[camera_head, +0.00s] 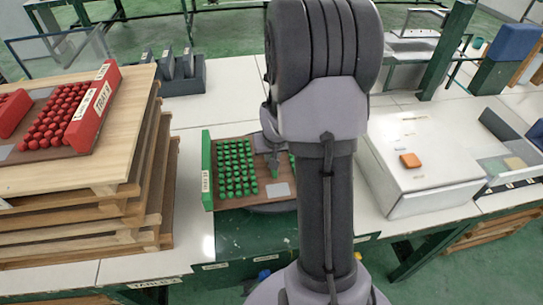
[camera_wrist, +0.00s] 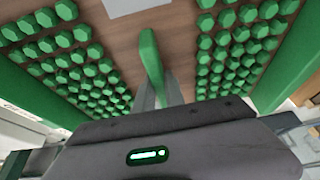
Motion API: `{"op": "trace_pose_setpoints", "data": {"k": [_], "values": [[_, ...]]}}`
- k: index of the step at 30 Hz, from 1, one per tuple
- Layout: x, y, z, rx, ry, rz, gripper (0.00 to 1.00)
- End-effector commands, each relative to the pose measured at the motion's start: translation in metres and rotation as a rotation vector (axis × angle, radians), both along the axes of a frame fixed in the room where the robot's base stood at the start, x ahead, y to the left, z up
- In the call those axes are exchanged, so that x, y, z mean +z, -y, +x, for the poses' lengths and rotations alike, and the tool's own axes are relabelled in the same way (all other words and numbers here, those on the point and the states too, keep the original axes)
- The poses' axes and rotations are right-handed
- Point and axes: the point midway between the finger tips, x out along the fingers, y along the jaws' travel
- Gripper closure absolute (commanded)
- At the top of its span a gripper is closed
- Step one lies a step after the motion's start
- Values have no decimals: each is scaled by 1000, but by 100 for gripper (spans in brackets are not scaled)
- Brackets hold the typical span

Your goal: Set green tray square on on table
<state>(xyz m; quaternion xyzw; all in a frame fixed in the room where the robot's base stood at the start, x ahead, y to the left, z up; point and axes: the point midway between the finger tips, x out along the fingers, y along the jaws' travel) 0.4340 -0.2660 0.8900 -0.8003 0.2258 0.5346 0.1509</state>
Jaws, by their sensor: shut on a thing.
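The green tray (camera_head: 207,172) is at the front of the white table, left of my arm in the head view. It has green end walls, a brown base and rows of green knobs. It sits slightly turned to the table's front edge. In the wrist view its brown base (camera_wrist: 120,38) and a green upright handle (camera_wrist: 151,55) show. My gripper (camera_wrist: 156,88) is shut on that handle between the rows of knobs. In the head view my gripper (camera_head: 273,163) is over the tray's middle. My arm hides its right part. I cannot tell whether the tray touches the table.
A red tray (camera_head: 92,110) lies on stacked wooden pallets (camera_head: 120,165) to the left. A dark rack (camera_head: 182,78) stands behind. A white box (camera_head: 420,165) with an orange block (camera_head: 410,160) stands right. The white table top (camera_head: 225,90) is clear behind the green tray.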

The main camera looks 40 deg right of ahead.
Motion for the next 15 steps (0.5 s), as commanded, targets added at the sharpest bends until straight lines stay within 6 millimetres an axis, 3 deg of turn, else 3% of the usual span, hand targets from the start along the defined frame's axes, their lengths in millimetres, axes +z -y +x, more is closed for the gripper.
{"op": "trace_pose_setpoints", "data": {"k": [1,2,5,15], "values": [[-2,0,1,0,2,-1,100],[-3,0,0,0,0,0,84],[-2,0,0,0,0,0,64],[3,0,0,0,0,0,64]]}}
